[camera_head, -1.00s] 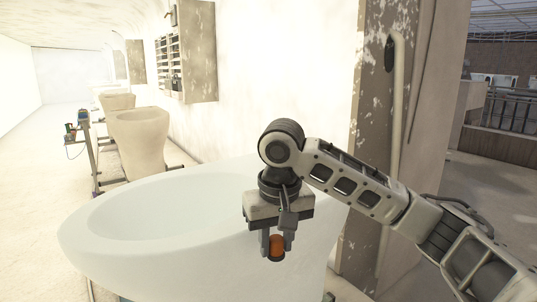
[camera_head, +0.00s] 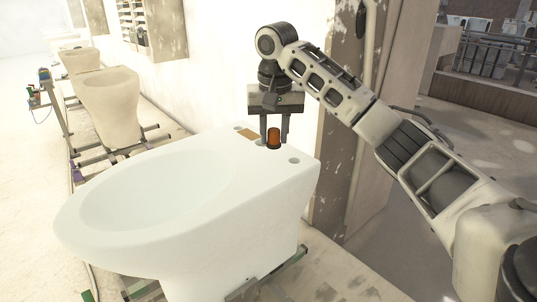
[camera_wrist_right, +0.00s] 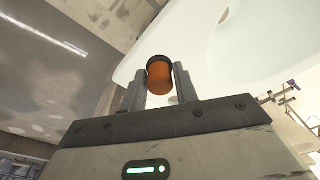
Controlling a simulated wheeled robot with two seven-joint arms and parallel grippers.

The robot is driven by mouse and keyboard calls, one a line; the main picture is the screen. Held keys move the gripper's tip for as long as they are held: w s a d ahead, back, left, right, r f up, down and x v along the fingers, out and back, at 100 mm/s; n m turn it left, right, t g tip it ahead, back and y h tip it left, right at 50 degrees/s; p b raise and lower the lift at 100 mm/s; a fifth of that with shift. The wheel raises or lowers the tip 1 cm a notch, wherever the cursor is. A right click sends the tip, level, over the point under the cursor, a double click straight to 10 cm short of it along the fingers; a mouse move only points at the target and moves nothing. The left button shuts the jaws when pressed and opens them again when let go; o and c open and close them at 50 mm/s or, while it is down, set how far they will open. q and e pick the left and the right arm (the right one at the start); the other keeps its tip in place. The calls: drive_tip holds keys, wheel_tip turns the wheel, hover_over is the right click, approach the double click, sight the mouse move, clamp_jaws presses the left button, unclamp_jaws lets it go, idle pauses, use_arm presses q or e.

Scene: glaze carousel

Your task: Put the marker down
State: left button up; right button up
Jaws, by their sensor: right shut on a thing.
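The marker (camera_head: 273,139) is a small orange cylinder with a dark base. My right gripper (camera_head: 275,140) points down and is shut on it, over the flat rear deck of the nearest white toilet bowl (camera_head: 215,152). The marker looks upright and very near the deck; I cannot tell whether its base touches. In the right wrist view the orange marker (camera_wrist_right: 160,78) sits between the two fingertips (camera_wrist_right: 160,82), its dark end away from the palm, with the white bowl beyond. My left gripper is not in view.
More bowls (camera_head: 108,105) stand in a row behind on the left. A peeling pillar (camera_head: 338,130) rises close behind my right arm.

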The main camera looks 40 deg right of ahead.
approach(271, 166)
drive_tip(key=shift+s+a+f, duration=0.1)
drive_tip(key=shift+s+f, duration=0.05)
drive_tip(key=shift+f, duration=0.25)
drive_tip(key=shift+s+a+f, duration=0.1)
drive_tip(key=shift+s+f, duration=0.05)
drive_tip(key=shift+f, duration=0.2)
drive_tip(key=shift+w+d+f, duration=0.2)
drive_tip(key=shift+w+f, duration=0.15)
drive_tip(key=shift+f, duration=0.15)
wheel_tip(271, 166, down, 3)
drive_tip(key=shift+w+d+f+p, duration=0.1)
drive_tip(key=shift+w+d+p, duration=0.05)
drive_tip(key=shift+p, duration=0.45)
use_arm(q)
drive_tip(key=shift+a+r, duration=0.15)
use_arm(e)
drive_tip(key=shift+f, duration=0.1)
drive_tip(key=shift+f, duration=0.2)
drive_tip(key=o, duration=0.9)
drive_tip(key=shift+o, duration=0.2)
drive_tip(key=shift+r, duration=0.15)
